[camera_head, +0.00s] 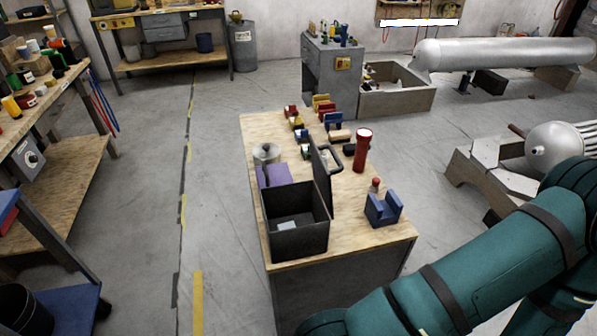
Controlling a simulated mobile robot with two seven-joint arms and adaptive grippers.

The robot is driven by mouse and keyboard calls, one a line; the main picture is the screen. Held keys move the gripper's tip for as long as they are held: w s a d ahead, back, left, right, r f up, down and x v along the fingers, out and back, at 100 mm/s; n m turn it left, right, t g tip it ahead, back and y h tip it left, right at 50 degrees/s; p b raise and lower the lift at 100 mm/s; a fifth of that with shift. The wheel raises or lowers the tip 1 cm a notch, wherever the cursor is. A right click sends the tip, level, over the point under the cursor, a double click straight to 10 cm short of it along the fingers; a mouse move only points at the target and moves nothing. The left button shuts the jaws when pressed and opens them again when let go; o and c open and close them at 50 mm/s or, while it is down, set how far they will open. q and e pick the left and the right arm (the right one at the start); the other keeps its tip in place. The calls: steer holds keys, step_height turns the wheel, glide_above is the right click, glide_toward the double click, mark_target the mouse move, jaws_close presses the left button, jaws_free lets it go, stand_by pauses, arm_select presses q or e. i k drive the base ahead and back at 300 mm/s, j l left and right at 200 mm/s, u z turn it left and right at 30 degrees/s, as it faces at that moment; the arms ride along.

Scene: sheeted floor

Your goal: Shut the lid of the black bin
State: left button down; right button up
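The black bin (295,243) stands near the front left of the wood-topped workbench (365,237). Its lid (321,172) is open and stands up along the bin's right side, with a dark loop handle (331,157) near its upper part. A small pale item (287,227) lies inside the bin. My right arm, in teal, crosses the lower right in front of the bench, but its gripper is outside the view. My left arm and gripper do not show.
A purple box (273,176) with a grey ring-shaped part is behind the bin. A blue V-shaped block (383,209), a red-topped small object (375,184) and a red flashlight (362,150) stand to its right. Several small coloured items fill the bench's far end.

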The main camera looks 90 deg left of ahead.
mark_target(322, 175)
steer(key=i+j+u, duration=0.1)
steer(key=i+u, duration=0.4)
steer(key=i+l+u, duration=0.1)
steer(key=i+u, duration=0.4)
steer(key=i, duration=0.15)
steer(key=i+u, duration=0.15)
steer(key=u, duration=2.8)
